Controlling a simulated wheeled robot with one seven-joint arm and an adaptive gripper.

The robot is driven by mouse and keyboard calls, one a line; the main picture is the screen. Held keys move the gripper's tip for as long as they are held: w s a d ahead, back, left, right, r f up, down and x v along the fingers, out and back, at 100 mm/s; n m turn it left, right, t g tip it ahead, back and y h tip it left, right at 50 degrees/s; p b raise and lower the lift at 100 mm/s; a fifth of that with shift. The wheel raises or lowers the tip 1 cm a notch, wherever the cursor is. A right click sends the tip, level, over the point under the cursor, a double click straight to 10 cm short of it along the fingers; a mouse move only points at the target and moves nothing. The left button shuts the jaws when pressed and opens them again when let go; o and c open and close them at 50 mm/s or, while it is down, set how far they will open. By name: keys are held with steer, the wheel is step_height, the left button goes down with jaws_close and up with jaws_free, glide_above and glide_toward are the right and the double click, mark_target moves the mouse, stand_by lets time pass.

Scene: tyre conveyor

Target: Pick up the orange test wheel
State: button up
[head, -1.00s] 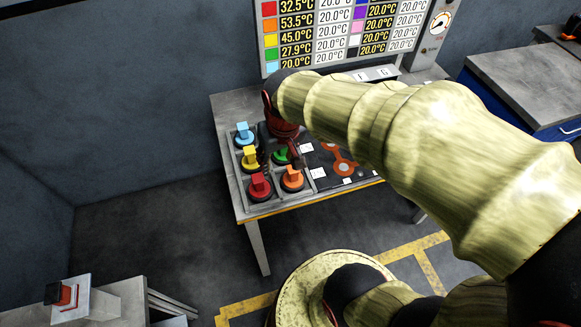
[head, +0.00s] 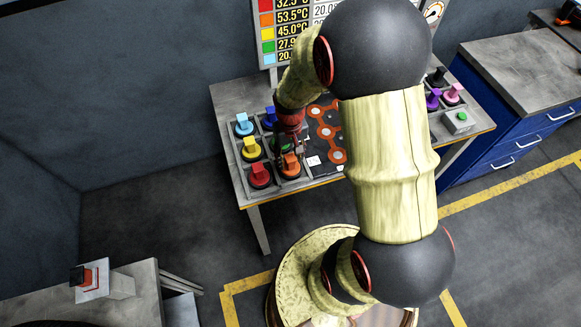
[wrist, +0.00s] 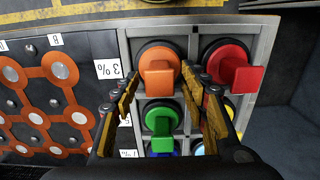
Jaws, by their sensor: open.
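The orange test wheel (wrist: 160,57) sits in a compartment of the grey tray (wrist: 196,15), with an orange block handle on top and a black tyre around it. In the head view the orange wheel (head: 290,168) is at the tray's front, right of the red one. My gripper (wrist: 168,92) is open and empty. In the wrist view its two fingers stand apart on either side of the orange handle's lower end and the green wheel; I cannot tell its height above them. In the head view my gripper (head: 287,150) is over the tray, partly covering the green wheel.
The red wheel (wrist: 232,66) is in the adjoining compartment. Green (wrist: 160,120), yellow (head: 251,148), light blue (head: 243,124) and blue (head: 270,117) wheels fill other compartments. A black panel with orange links (wrist: 45,90) lies beside the tray. A temperature board (head: 288,35) stands behind.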

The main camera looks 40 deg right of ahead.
mark_target(293, 169)
step_height(293, 169, down, 3)
steer(key=shift+f, duration=0.1)
steer(key=c, duration=0.3)
steer(key=c, duration=0.8)
jaws_close()
